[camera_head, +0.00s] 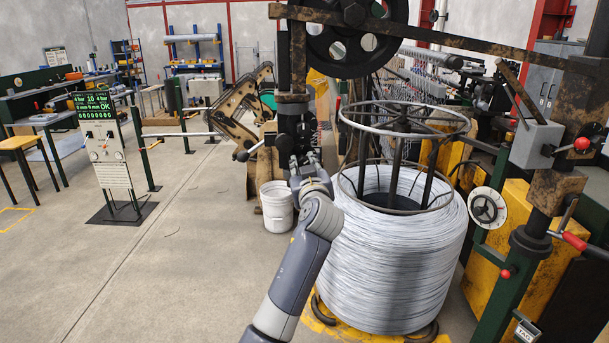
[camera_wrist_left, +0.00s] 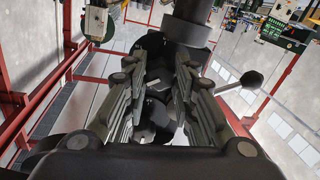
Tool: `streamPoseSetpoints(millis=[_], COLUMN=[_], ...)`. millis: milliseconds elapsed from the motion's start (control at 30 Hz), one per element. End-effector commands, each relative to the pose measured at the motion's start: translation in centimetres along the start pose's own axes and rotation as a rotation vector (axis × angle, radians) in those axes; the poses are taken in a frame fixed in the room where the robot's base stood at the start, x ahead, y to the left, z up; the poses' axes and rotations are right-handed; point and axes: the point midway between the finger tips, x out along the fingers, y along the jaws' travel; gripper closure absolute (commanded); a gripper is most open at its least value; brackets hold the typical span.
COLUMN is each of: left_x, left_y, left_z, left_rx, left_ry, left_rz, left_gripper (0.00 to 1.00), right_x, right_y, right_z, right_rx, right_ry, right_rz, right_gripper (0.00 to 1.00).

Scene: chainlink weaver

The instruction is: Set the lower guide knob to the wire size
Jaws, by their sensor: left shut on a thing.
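My left gripper (camera_head: 304,162) reaches up to the dark guide post (camera_head: 292,122) left of the wire coil. In the left wrist view its two ridged fingers (camera_wrist_left: 158,98) stand on either side of a black lobed knob (camera_wrist_left: 155,118), shut on it. The knob sits below a dark cylinder (camera_wrist_left: 190,22). In the head view the knob is mostly hidden by my gripper, and I cannot read any size mark on it. A lever with a black ball (camera_head: 243,156) sticks out left of the post; its ball (camera_wrist_left: 252,80) shows in the wrist view. My right gripper is not in view.
The big wire coil (camera_head: 395,265) stands just right of my left arm. A white bucket (camera_head: 276,207) stands behind the arm. A panel stand (camera_head: 104,150) with a green screen reading OK is at left. A white dial (camera_head: 487,208) is at right.

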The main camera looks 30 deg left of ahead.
Motion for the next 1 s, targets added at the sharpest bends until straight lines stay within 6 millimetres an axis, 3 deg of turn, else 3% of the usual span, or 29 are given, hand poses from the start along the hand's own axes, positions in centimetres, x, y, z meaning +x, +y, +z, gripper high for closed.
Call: streamPoseSetpoints(millis=[33,400,700,1000], left_x=[0.0,0.0,0.0,0.0], left_y=[-0.1,0.0,0.1,0.0], left_z=[0.7,0.6,0.3,0.1], left_rx=[-0.042,-0.381,-0.646,-0.834], left_ry=[0.000,-0.014,-0.027,-0.035], left_rz=[0.001,0.002,0.000,-0.002], left_gripper=[0.99,0.99,0.99,0.99], right_x=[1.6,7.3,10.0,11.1], right_y=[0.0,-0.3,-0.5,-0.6], right_z=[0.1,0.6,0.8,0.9], right_rx=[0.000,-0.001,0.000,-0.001], right_ry=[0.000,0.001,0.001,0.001], right_rz=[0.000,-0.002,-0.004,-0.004], right_gripper=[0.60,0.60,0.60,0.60])
